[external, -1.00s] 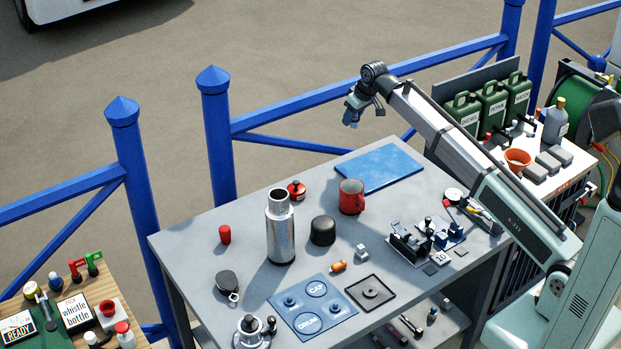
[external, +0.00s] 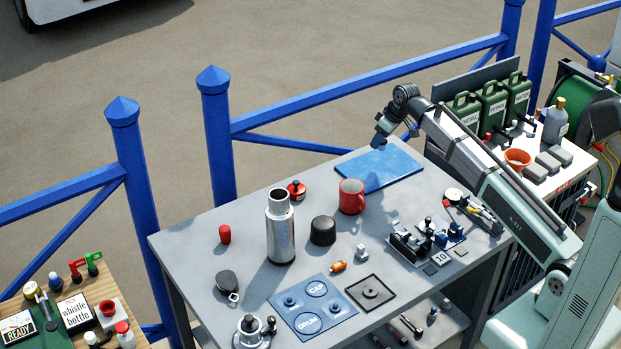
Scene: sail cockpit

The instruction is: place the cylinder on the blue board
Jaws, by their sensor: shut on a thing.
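The blue board (external: 392,167) lies flat at the back right of the grey table. My gripper (external: 380,138) is above the board's back left part, pointing down. It is shut on the cylinder, which is small and mostly hidden at the fingertips; its shape and colour are hard to make out. I see a gap between the fingertips and the board, but its exact height is unclear.
A red mug (external: 351,197) stands just in front of the board. A metal fixture (external: 410,243) is at the right. The board's surface is clear.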

